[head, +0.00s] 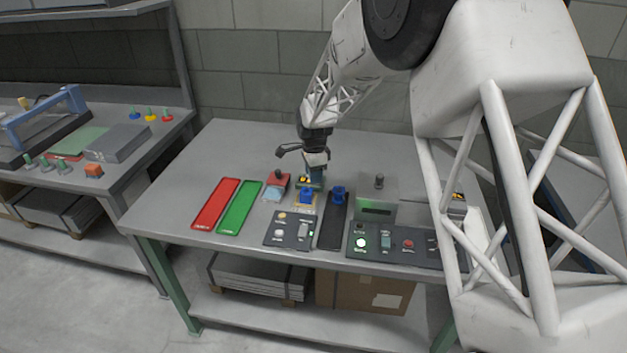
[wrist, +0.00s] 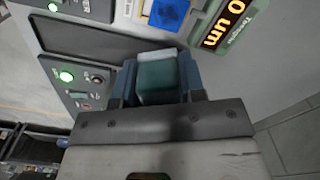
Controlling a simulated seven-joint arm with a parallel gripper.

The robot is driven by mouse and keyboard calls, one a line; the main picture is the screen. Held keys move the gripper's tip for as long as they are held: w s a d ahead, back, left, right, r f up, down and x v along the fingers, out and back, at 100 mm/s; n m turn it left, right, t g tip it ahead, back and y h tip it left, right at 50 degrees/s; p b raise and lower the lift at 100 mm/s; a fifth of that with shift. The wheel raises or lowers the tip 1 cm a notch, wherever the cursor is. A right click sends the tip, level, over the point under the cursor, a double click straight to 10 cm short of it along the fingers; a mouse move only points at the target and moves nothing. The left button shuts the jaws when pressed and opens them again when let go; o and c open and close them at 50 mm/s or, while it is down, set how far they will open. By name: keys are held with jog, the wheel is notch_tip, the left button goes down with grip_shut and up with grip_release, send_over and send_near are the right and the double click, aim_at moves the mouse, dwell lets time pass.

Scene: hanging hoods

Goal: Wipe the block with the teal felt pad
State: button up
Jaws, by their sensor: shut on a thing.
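My gripper (head: 314,176) points down over the middle of the workbench. In the wrist view its two blue fingers (wrist: 158,82) are shut on the teal felt pad (wrist: 158,84), which has a paler layer along its far edge. The blue block (head: 306,197) sits on a small yellow-edged stand, just in front of my gripper in the head view. In the wrist view the blue block (wrist: 168,12) is at the top, cut off by the frame edge and apart from the pad.
An orange-lit readout (wrist: 228,22) stands beside the block. A dark strip (head: 332,228) with a blue piece on it lies to the right. Control panels (head: 290,230) with lit buttons line the front edge. Red (head: 216,204) and green (head: 240,208) trays lie left.

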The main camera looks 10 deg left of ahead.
jog(key=shift+r, duration=1.3)
jog(key=s+a+f+n, duration=0.1)
jog(key=s+n, duration=0.1)
jog(key=s, duration=0.3)
jog(key=s+a+f+n, duration=0.1)
jog(key=s+a+n, duration=0.1)
jog(key=s, duration=0.2)
jog(key=s+a+f+n, duration=0.1)
jog(key=s+a+n, duration=0.1)
jog(key=s, duration=0.3)
jog(key=shift+s+f, duration=0.3)
jog(key=shift+f, duration=0.1)
jog(key=s+f+n, duration=0.3)
jog(key=s+n, duration=0.3)
jog(key=s, duration=0.7)
jog(key=shift+a+f, duration=0.3)
jog(key=shift+a, duration=0.15)
jog(key=shift+w, duration=0.1)
jog(key=w+a, duration=0.3)
jog(key=w, duration=0.1)
jog(key=w+a+f, duration=0.1)
jog(key=w+a, duration=0.2)
jog(key=w, duration=0.1)
jog(key=w+a, duration=0.4)
jog(key=shift+w+f, duration=0.2)
jog(key=shift+f, duration=0.05)
